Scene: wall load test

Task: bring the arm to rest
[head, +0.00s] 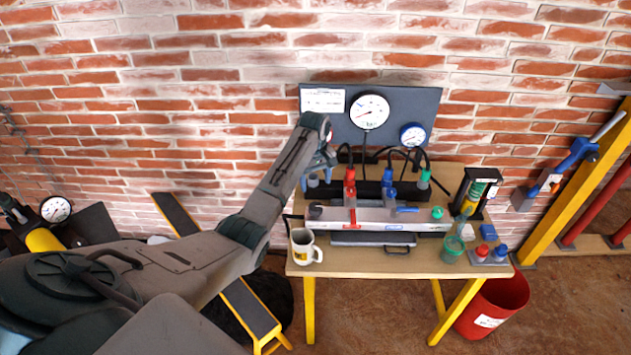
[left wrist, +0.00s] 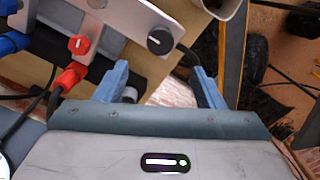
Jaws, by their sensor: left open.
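My left arm reaches in from the left in the head view. Its gripper (head: 318,164) hangs over the back left part of the workbench (head: 400,260), in front of the dark gauge panel (head: 400,105). In the left wrist view the two blue fingers of the gripper (left wrist: 160,84) stand apart, with nothing between them. A grey metal manifold (left wrist: 130,25) with a black knob (left wrist: 160,41) and a red valve (left wrist: 78,44) lies beyond the fingertips. The fingers look apart from it. My right gripper is not in view.
A mug (head: 304,246) stands at the bench's left front corner. Hoses and valves (head: 388,182) crowd the bench's back. A green cup (head: 452,248) stands at the right. A red bucket (head: 495,305) is on the floor. A yellow-legged step (head: 250,308) stands left of the bench.

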